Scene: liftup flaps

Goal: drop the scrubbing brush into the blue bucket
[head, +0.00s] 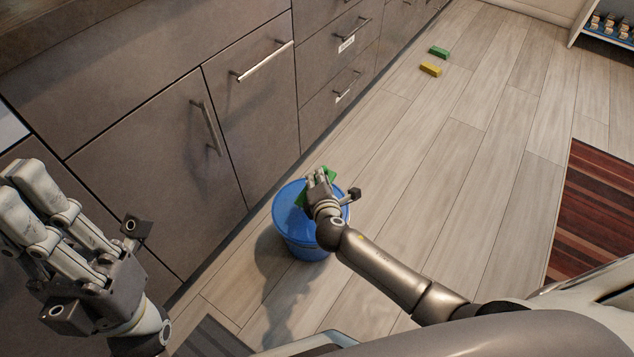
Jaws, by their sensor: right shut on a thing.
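The blue bucket (303,244) stands on the floor close to the cabinet fronts. My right gripper (319,188) is over the bucket's opening and hides part of its rim and inside. It is shut on a green thing, which I take to be the scrubbing brush (330,173); only bits of it show past the fingers. I cannot tell whether the brush is above the rim or below it. My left gripper (45,215) is raised in the left foreground, away from the bucket, with nothing visible in it; its jaw opening is unclear.
Grey cabinets (150,140) with bar handles run along the left behind the bucket. A green block (438,51) and a yellow block (430,70) lie farther back on the floor. A striped rug (600,215) lies at right. The wooden floor between is clear.

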